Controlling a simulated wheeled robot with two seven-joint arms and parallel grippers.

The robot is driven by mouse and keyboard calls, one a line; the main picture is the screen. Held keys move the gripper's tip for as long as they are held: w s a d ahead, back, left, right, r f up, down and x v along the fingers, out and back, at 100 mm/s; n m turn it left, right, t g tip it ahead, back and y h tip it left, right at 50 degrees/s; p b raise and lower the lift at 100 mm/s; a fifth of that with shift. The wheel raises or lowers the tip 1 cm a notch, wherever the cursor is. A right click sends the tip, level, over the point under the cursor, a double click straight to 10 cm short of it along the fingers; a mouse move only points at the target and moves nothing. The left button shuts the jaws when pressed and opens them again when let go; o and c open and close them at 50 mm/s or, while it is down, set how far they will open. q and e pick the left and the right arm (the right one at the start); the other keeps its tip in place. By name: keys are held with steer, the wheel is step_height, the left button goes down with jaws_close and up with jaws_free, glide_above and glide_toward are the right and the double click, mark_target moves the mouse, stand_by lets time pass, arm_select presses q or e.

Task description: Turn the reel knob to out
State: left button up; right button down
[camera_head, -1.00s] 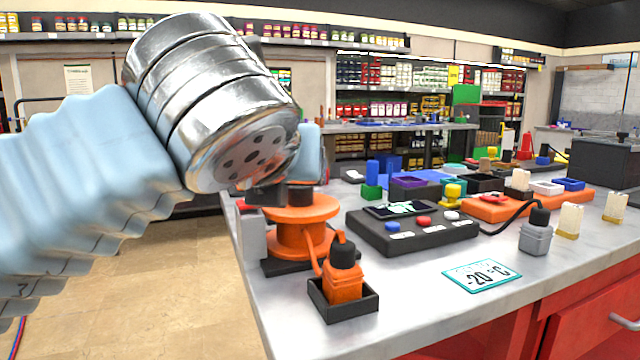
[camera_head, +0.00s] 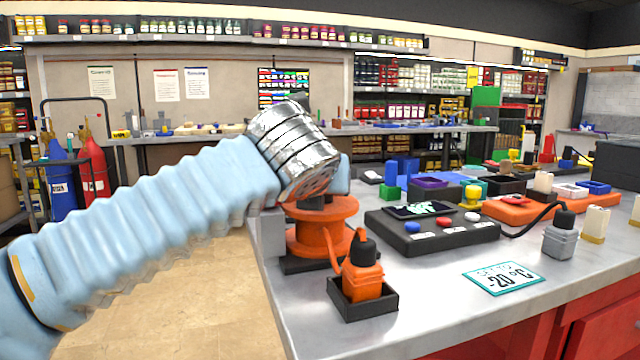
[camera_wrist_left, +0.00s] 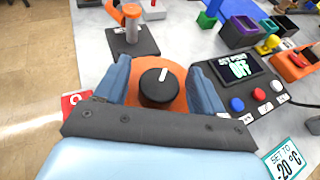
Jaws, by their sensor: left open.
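The reel knob (camera_wrist_left: 158,90) is black and round with a white pointer line. It sits on top of the orange reel (camera_head: 322,234); the reel's orange top (camera_wrist_left: 137,92) surrounds it in the left wrist view. The pointer points nearly to the top of that view, leaning slightly right. My left gripper (camera_wrist_left: 162,82) is open, with one blue finger on each side of the knob and visible gaps between. In the head view my left gripper (camera_head: 322,190) hangs over the reel and largely hides the knob. A red label (camera_wrist_left: 74,100) lies left of the reel, partly covered. My right gripper is not in view.
A black control box (camera_head: 432,232) with a screen and buttons stands right of the reel. An orange plug (camera_head: 362,280) sits in a black tray in front. A -20 °C card (camera_head: 504,278) lies on the bench. A grey lever stand (camera_wrist_left: 132,38) is beside the reel.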

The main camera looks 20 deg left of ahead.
arm_select(q)
steer(key=c, duration=1)
steer(key=shift+o, duration=0.2)
steer(key=shift+d+r+n+g+y+p, duration=0.15)
steer(key=shift+n+g+y+p, duration=0.15)
steer(key=shift+n+y+p, duration=0.65)
steer(key=shift+n+g+y+p, duration=0.4)
steer(key=shift+n+y+p, duration=0.45)
steer(key=shift+n+y, duration=0.3)
steer(key=shift+n+g+y+p, duration=0.85)
steer(key=shift+n+g+y, duration=0.45)
steer(key=shift+n+y, duration=0.6)
steer(key=shift+y, duration=0.3)
steer(key=o, duration=1)
steer(key=shift+c, duration=0.2)
